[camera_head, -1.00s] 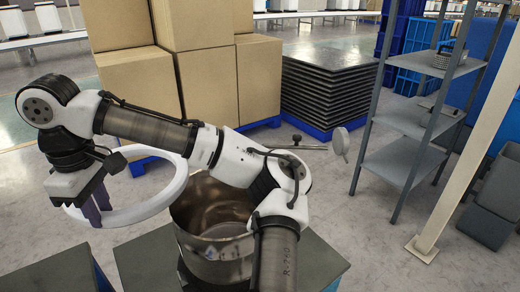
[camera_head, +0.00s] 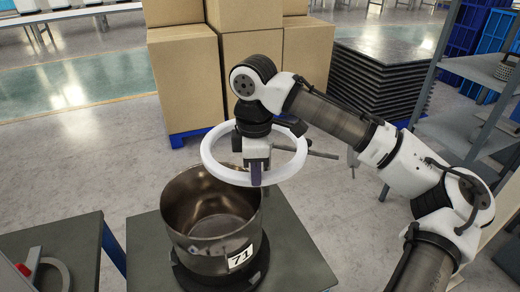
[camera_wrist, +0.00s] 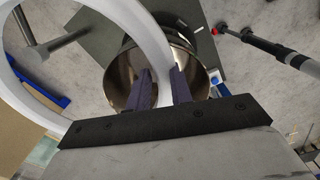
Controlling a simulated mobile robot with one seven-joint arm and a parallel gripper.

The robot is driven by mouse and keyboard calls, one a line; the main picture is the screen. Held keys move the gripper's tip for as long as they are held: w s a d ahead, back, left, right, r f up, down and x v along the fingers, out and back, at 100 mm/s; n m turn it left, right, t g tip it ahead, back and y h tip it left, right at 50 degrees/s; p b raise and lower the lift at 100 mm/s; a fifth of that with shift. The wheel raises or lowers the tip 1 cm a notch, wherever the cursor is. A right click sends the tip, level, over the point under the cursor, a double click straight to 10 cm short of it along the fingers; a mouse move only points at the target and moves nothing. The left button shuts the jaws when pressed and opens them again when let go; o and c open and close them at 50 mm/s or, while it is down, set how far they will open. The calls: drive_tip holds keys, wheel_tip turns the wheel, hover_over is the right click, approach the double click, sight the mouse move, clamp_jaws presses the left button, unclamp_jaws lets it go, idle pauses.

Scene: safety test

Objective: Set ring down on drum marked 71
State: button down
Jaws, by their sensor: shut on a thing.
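The drum marked 71 (camera_head: 190,243) is an open-topped, shiny metal vessel with a white number label on its front. It stands upright on a dark grey table (camera_head: 300,255). My gripper (camera_head: 256,176) is shut on the near side of a white ring (camera_head: 208,152), fingers pointing down. In the head view the ring is held roughly level above the drum, toward its far right rim. In the wrist view, the ring (camera_wrist: 152,40) passes between the fingers (camera_wrist: 160,80), and the drum (camera_wrist: 120,76) is below. The ring's height over the rim is hard to judge.
A second dark table (camera_head: 78,240) stands at left, bearing a curved grey item with a red part (camera_head: 35,262). Cardboard boxes (camera_head: 185,80) and a stack of dark sheets (camera_head: 385,75) stand behind. A grey shelf (camera_head: 470,130) is at right. Floor shows between.

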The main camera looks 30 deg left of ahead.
drive_tip(key=shift+r+n+p, duration=0.75)
drive_tip(key=shift+n+p, duration=0.05)
drive_tip(key=shift+n, duration=0.4)
drive_tip(key=n+p, duration=0.2)
drive_tip(key=n, duration=0.1)
drive_tip(key=n+p, duration=0.1)
drive_tip(key=shift+s+a+r+n, duration=0.1)
drive_tip(key=shift+s+r+n, duration=0.15)
drive_tip(key=shift+s+n, duration=0.1)
drive_tip(key=n+p, duration=0.2)
drive_tip(key=n, duration=0.1)
drive_tip(key=shift+s, duration=0.3)
drive_tip(key=shift+s+f+n+p, duration=0.2)
drive_tip(key=shift+n+p, duration=0.45)
drive_tip(key=shift+n, duration=0.6)
